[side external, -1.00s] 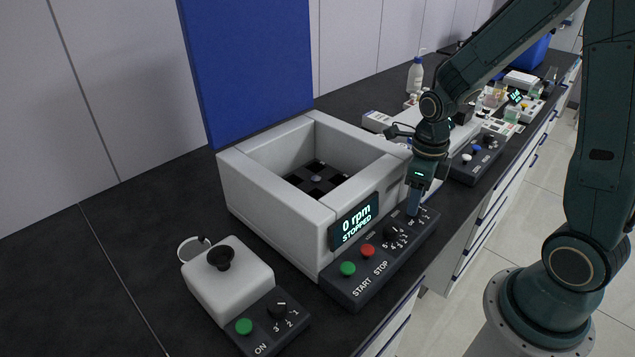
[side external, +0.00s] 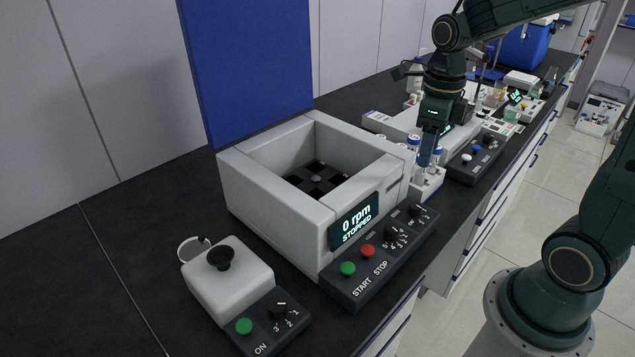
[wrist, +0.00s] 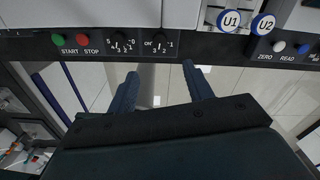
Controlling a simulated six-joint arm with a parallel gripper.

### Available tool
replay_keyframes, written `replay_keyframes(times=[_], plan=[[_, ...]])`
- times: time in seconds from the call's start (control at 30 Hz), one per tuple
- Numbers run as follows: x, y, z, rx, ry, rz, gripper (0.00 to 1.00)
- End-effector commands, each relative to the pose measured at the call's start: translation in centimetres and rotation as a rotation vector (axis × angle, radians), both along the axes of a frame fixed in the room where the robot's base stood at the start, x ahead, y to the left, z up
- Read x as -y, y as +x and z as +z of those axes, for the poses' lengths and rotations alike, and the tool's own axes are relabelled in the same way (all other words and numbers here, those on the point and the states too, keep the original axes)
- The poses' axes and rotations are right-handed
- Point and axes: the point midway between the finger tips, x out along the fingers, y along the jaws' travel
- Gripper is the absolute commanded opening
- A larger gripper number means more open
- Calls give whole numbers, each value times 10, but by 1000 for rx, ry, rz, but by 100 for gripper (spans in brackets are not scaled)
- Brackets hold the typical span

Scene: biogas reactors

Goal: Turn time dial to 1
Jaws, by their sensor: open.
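The grey centrifuge's dark control panel (side external: 375,270) carries two black dials: a nearer dial (side external: 391,232) and a farther dial (side external: 415,211). Their name labels are too small to read, so I cannot tell which is the time dial. In the wrist view the dial with more numbers (wrist: 124,39) is left of the other dial (wrist: 159,41). Neither pointer's setting is clear. My gripper (side external: 427,160) is raised above the panel's far end, apart from both dials. In the wrist view my gripper (wrist: 160,73) has its blue fingers apart and nothing between them.
The centrifuge (side external: 270,205) has its blue lid (side external: 250,70) up; its display (side external: 354,222) reads 0 rpm STOPPED. Tubes U1 (wrist: 229,20) and U2 (wrist: 262,23) stand beside the panel's far end. A white device with its own dial (side external: 279,308) is nearer the camera.

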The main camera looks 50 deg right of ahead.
Motion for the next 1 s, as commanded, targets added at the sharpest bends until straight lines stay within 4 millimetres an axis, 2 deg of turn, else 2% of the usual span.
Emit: replay_keyframes(times=[0.57,1.0], plan=[[4,-2,0,6,12,18,51],[29,-26,-11,135,129,235,51]])
